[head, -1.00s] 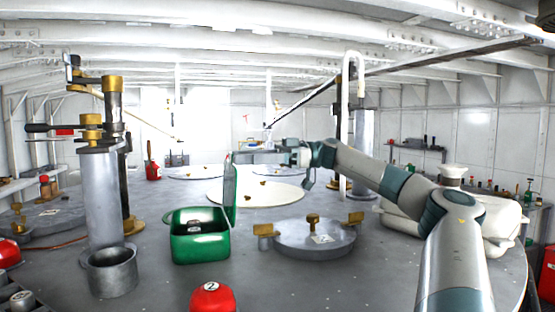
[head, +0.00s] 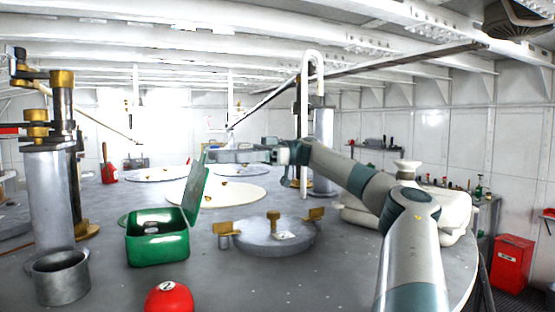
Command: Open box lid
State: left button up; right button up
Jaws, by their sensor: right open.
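A green box (head: 157,250) stands on the grey riveted deck, left of the middle in the head view. Its green lid (head: 196,187) is raised on the box's right side and leans outward to the right. Something dark and light lies inside the box, too small to name. My right arm comes in from the right. Its gripper (head: 222,155) is open beside the upper edge of the lid; I cannot tell whether it touches the lid. My left gripper is not in view.
A round grey hatch (head: 273,238) with brass fittings lies right of the box. A red object (head: 168,297) stands in front, a metal cup (head: 61,277) and tall grey post (head: 50,195) at left. Bare deck lies in the front middle.

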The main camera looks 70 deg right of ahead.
jog(key=f+p+v, duration=0.1)
jog(key=p+v, duration=0.4)
jog(key=v, duration=0.9)
dwell(1.3)
jog(key=shift+r, duration=0.2)
dwell(0.3)
jog(key=s+r+b, duration=0.3)
jog(key=s+r, duration=0.7)
jog(key=s, duration=0.1)
jog(key=shift+s+a+r, duration=0.35)
jog(key=shift+s, duration=0.05)
dwell(0.3)
